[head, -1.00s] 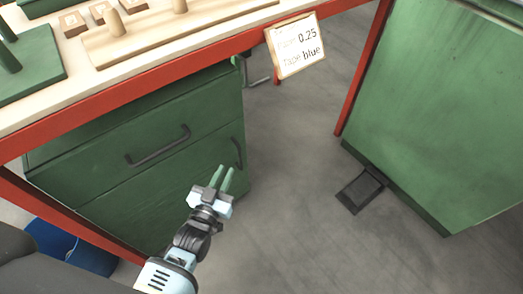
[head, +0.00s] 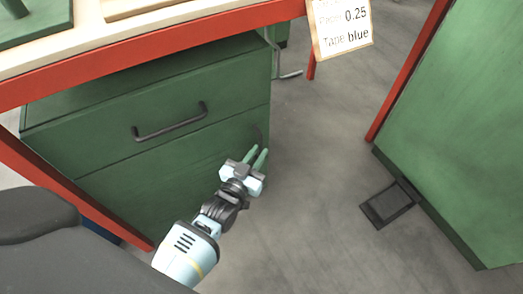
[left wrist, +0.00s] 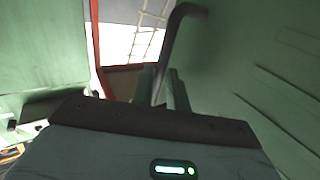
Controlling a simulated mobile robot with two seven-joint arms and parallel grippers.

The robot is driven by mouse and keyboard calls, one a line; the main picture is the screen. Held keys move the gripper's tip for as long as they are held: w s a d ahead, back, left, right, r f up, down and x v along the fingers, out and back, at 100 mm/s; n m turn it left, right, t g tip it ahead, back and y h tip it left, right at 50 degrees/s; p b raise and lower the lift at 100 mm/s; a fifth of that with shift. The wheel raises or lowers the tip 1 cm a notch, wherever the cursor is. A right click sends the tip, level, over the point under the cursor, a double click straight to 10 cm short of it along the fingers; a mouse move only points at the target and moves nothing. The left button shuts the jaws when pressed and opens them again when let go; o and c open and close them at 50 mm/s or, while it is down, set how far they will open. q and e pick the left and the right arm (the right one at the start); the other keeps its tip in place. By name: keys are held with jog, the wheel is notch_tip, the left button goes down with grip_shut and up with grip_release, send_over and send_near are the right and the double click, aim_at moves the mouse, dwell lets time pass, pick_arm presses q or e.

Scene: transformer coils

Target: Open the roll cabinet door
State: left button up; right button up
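The green roll cabinet (head: 110,150) stands under the workbench. Its drawer with a dark bar handle (head: 170,122) is shut above the cabinet door (head: 150,195), which also looks shut. The door's dark handle (head: 259,134) is near the right edge, partly hidden by my left gripper (head: 257,156). The green fingers are slightly apart, at the handle. In the left wrist view the door handle (left wrist: 172,42) runs down between the fingers (left wrist: 162,88); whether they touch it I cannot tell. My right gripper is not in view.
The red-edged workbench (head: 150,45) is above the cabinet, with a paper sign (head: 341,25) at its edge. A green cabinet (head: 460,130) stands at the right, with a dark pedal (head: 389,205) at its foot. Grey floor (head: 315,160) between them is clear.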

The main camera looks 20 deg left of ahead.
pick_arm(q)
jog(key=shift+w+d, duration=0.1)
jog(key=shift+w, duration=0.95)
grip_shut()
jog(key=shift+s, duration=0.1)
